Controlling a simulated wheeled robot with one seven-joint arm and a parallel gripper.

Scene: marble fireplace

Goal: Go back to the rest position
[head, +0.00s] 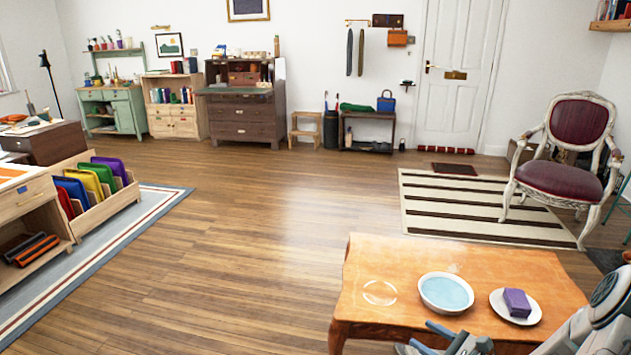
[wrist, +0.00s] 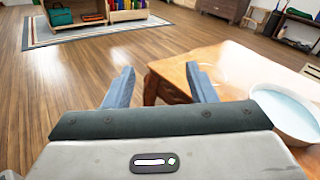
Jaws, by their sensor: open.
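My gripper (head: 459,342) shows at the bottom of the head view, at the near edge of the wooden table (head: 390,259). In the wrist view my gripper (wrist: 164,88) has its two blue-grey fingers wide apart. Nothing is between them but the view of the floor and the table's corner. A white bowl of pale blue liquid (head: 446,292) stands on the table just beyond the gripper, and it also shows at the right of the wrist view (wrist: 287,112). My arm covers the table's near right part in the head view.
A white plate (head: 498,306) with a purple block (head: 517,302) is right of the bowl. A red armchair (head: 562,178) stands behind on a striped rug (head: 450,225). The wooden floor (head: 230,240) left of the table is clear.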

